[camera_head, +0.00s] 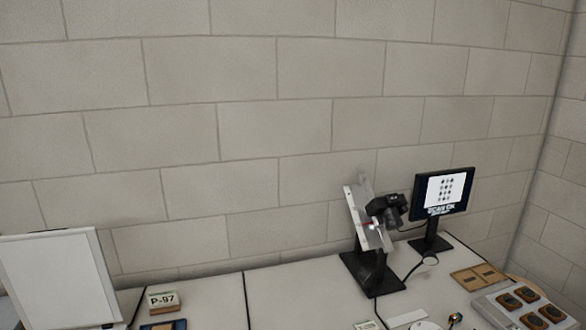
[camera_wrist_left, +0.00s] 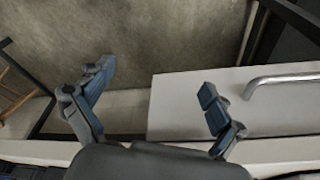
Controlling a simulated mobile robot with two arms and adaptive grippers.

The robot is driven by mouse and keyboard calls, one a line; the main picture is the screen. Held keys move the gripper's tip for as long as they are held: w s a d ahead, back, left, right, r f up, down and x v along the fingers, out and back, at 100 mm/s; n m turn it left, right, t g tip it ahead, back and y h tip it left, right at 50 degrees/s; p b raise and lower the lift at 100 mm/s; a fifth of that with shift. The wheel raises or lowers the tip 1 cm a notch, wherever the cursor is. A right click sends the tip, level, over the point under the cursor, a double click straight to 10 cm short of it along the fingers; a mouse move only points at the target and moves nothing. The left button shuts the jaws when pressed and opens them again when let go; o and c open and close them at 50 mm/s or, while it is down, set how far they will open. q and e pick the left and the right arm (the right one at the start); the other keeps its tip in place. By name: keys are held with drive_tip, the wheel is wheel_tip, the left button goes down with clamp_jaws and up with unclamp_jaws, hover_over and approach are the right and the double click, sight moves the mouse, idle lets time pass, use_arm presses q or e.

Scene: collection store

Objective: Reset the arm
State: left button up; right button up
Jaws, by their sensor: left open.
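My left gripper (camera_wrist_left: 155,88) shows in the left wrist view with its two fingers spread wide apart. Nothing is between the fingers. Below and beyond them are a bare floor and a white drawer front with a metal handle. Neither of my arms shows in the head view, and my right gripper is in neither view.
In the head view a white table (camera_head: 300,290) stands along a block wall. It bears a camera stand (camera_head: 368,272), a monitor (camera_head: 443,193), a grey tray (camera_head: 520,308), a P-97 sign (camera_head: 163,300) and a white panel (camera_head: 50,280). A drawer handle (camera_wrist_left: 280,82) juts out near my left gripper.

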use_arm(q)
drive_tip(key=s+a+f+g, duration=0.1)
drive_tip(key=s+a+f, duration=0.2)
drive_tip(key=s+f, duration=1.6)
wheel_tip(320, 180, down, 4)
drive_tip(key=shift+a+f+g, duration=0.15)
drive_tip(key=shift+f+g, duration=0.05)
drive_tip(key=shift+g, duration=0.1)
drive_tip(key=shift+s, duration=0.1)
drive_tip(key=shift+c, duration=0.5)
